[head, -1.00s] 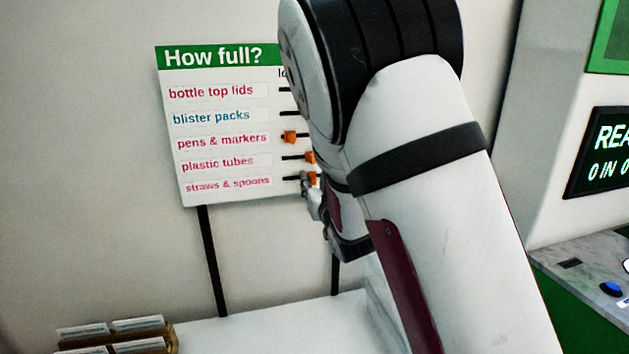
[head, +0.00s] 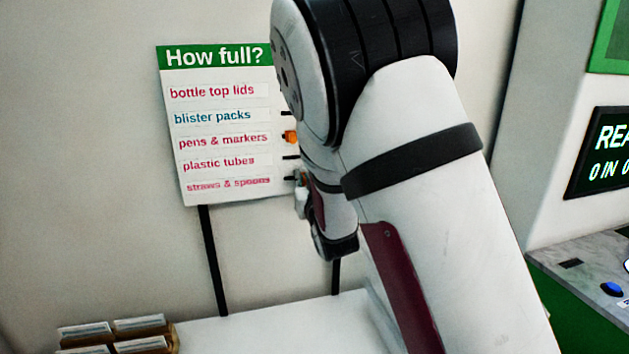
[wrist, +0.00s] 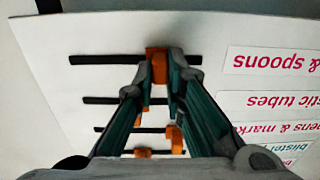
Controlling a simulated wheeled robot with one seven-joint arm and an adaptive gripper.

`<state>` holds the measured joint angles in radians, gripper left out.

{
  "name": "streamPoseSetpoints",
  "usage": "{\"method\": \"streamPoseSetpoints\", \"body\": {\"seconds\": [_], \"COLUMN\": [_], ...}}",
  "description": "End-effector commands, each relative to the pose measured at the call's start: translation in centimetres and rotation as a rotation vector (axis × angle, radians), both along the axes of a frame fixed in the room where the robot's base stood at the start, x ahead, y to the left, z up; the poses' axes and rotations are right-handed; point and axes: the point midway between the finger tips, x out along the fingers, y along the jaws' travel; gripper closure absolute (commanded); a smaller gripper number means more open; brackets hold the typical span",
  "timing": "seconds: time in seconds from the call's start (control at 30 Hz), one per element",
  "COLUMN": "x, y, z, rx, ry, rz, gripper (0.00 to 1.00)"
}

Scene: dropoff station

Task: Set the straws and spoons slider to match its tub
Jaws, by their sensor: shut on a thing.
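The "How full?" board (head: 190,130) stands against the wall in the head view, with the straws & spoons label (head: 228,184) on its bottom row. In the wrist view the board is upside down, so the straws & spoons row is on top. There my gripper (wrist: 160,76) is shut on the orange straws and spoons slider (wrist: 157,62). This slider sits on its black track (wrist: 100,60), nearer the label end than the far end. In the head view my arm hides most of the tracks, and my gripper (head: 300,184) shows at the bottom row. I cannot make out the straws and spoons tub.
Other orange sliders sit close by, including the pens & markers slider (head: 290,136), which also shows between my fingers in the wrist view (wrist: 174,138). A tray of small boxes (head: 172,338) is at lower left. A console with a blue button (head: 611,289) is at right.

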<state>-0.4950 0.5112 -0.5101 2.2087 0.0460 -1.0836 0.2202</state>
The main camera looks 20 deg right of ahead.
Motion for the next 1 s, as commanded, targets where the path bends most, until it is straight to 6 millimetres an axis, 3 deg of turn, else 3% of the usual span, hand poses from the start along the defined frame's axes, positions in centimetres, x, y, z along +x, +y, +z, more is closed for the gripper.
{"method": "streamPoseSetpoints", "body": {"seconds": [0.13,0.47,0.5,0.57,0.87,1.0], "x": [0.0,0.0,0.0,0.0,-0.1,-1.0], "y": [2.3,3.0,3.0,3.0,2.8,2.8], "z": [0.1,0.0,0.0,0.0,0.0,0.0], "rx": [0.001,-0.001,-0.001,-0.001,0.0,0.001], "ry": [-0.002,-0.001,-0.001,-0.001,0.0,0.001], "rz": [0.002,0.006,0.006,0.006,0.002,0.002], "gripper": [1.0,1.0,0.8,0.68,0.68,0.68]}}
